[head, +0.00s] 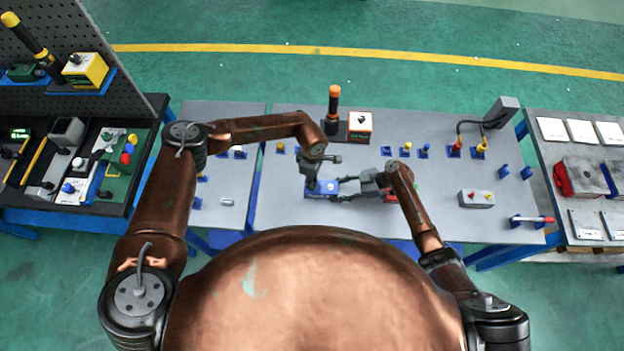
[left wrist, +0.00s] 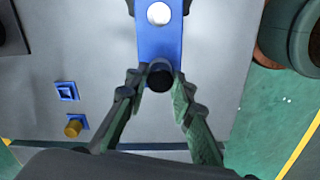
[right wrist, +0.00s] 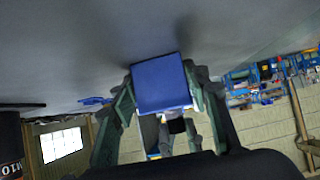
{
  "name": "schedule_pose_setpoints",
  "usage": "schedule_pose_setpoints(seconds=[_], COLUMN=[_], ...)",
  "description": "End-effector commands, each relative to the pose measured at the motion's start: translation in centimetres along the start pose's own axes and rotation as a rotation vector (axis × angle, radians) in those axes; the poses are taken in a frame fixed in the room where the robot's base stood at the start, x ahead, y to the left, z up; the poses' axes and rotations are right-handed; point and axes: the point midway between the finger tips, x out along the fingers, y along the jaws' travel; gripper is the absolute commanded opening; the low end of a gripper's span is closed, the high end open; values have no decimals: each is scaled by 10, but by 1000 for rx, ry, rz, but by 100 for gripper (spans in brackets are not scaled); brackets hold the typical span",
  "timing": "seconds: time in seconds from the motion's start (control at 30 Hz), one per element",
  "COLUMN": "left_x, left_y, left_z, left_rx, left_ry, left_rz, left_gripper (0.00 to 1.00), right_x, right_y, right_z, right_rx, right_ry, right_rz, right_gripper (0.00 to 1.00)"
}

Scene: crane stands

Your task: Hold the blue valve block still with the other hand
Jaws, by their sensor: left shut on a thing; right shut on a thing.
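The blue valve block (head: 320,188) rests on the grey table, near its front edge. It is a long blue bar with a round white spot on top (left wrist: 174,45) and a black knob (left wrist: 160,77) at one end. My left gripper (head: 312,182) comes down from above; in the left wrist view its fingertips (left wrist: 157,80) close around the black knob. My right gripper (head: 342,191) reaches in level from the right. In the right wrist view its fingers (right wrist: 160,92) clasp the two sides of the block, whose blue end face (right wrist: 160,84) fills the gap.
An orange-topped black cylinder (head: 333,98) and a white-topped box (head: 359,124) stand behind the block. Small blue mounts with yellow and red parts line the back.

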Motion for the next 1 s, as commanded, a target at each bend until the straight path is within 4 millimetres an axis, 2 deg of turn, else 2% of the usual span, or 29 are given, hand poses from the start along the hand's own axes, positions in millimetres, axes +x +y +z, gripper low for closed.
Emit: schedule_pose_setpoints(seconds=[0.23,0.37,0.67,1.0], left_x=[0,0,0,0], left_y=[0,0,0,0], left_z=[0,0,0,0], left_rx=[310,383,398,777], left_ry=[1,0,1,1], left_rz=[1,1,1,1], left_gripper=[0,0,0,0], right_x=[0,0,0,0], right_y=[0,0,0,0], right_z=[0,0,0,0], right_rx=[0,0,0,0], right_ry=[0,0,0,0], right_rz=[1,1,1,0], right_gripper=[10,10,10,10])
